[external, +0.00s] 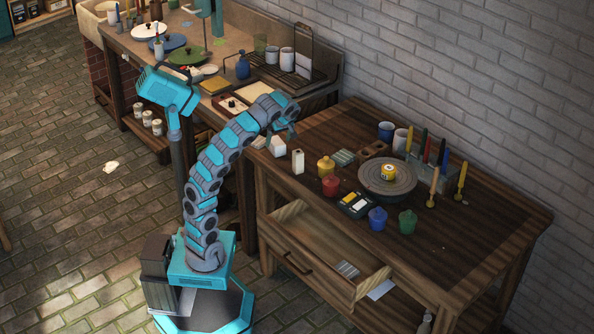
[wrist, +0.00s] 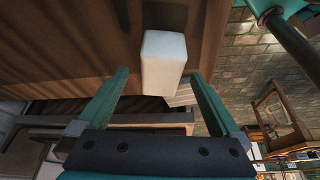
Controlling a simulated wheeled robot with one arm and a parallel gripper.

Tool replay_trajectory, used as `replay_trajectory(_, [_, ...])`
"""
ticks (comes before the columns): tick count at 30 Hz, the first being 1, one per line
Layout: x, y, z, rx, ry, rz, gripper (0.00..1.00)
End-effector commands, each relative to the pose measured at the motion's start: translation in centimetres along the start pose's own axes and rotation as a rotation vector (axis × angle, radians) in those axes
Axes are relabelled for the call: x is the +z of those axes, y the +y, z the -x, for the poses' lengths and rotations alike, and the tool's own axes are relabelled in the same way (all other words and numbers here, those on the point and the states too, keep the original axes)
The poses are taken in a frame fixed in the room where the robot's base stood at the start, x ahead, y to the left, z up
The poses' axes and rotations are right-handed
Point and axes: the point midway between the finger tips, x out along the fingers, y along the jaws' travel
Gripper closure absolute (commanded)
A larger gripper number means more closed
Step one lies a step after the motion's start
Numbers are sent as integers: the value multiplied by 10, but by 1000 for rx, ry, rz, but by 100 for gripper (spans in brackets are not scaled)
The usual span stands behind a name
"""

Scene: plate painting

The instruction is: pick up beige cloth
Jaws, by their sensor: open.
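I cannot pick out the beige cloth for certain. A pale crumpled piece (external: 111,167) lies on the floor at the left of the external view, and a cream flat sheet (external: 252,94) lies on the far counter. Either looks possible. My gripper (external: 291,131) is open and empty above the left end of the wooden table (external: 455,250). In the wrist view, a white block (wrist: 163,62) stands on the tabletop, seen between and beyond the open fingers. I cannot tell whether they touch it.
A turntable (external: 387,178) holds a yellow tin. An open drawer (external: 325,257) juts from the table front. The floor at the left is mostly clear.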

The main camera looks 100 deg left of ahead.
Motion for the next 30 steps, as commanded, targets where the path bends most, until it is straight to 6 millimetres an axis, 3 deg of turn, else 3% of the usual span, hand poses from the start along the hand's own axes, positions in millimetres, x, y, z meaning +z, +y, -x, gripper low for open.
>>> replay_trajectory(9, [0,-2,-35,1,-1,0,0])
replay_trajectory(18, [0,-2,-40,2,-1,0,0])
replay_trajectory(30, [0,-2,-40,3,0,0,45])
